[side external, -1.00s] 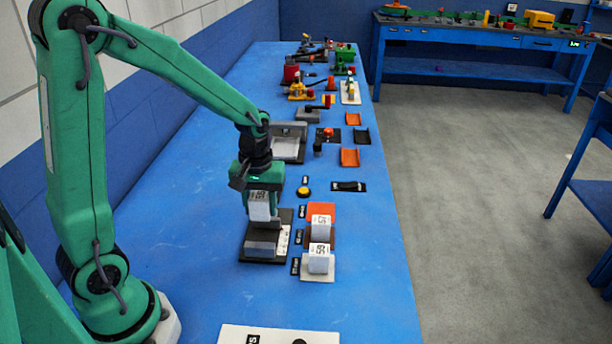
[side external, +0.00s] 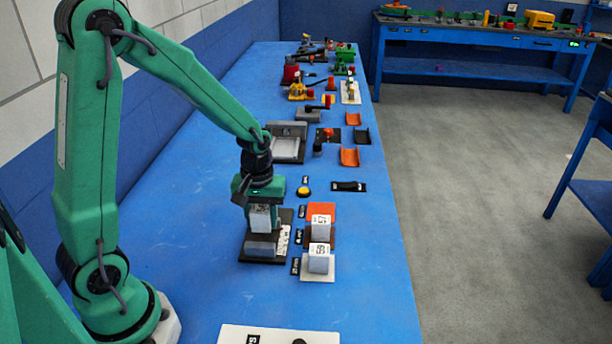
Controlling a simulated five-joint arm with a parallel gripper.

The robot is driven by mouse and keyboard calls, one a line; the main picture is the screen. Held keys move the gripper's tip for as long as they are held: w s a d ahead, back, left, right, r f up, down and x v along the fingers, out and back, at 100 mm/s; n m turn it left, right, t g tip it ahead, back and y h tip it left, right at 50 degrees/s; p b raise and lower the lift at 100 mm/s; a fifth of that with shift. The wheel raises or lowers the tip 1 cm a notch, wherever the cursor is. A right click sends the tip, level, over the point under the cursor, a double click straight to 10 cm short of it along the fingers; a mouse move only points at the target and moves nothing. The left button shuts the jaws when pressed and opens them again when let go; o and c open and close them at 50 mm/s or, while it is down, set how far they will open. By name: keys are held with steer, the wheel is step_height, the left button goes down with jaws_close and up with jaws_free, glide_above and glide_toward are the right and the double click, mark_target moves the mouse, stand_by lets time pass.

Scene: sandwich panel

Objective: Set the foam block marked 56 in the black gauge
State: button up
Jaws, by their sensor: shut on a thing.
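My gripper (side external: 260,208) is shut on a white foam block (side external: 260,219), which it holds upright; its marking is too small to read surely. The block is just above or in the rear part of the black gauge (side external: 268,261); I cannot tell whether it touches. The gauge is a dark base with a grey block at its front and a white printed strip along its right side. Two more white blocks stand to the right, one that looks marked 57 (side external: 321,228) and one that looks marked 59 (side external: 319,258).
An orange pad (side external: 322,209) lies bare behind the two blocks, with small black labels beside the pads. A yellow button (side external: 303,192) and a black fixture (side external: 349,186) lie farther back. A white sheet (side external: 270,335) lies at the front. The blue bench is clear left of the gauge.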

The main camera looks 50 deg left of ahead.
mark_target(261, 208)
steer(key=shift+f, duration=2)
stand_by(2.4)
steer(key=o, duration=1.4)
steer(key=shift+r, duration=0.1)
steer(key=shift+r, duration=4.15)
steer(key=shift+r, duration=0.1)
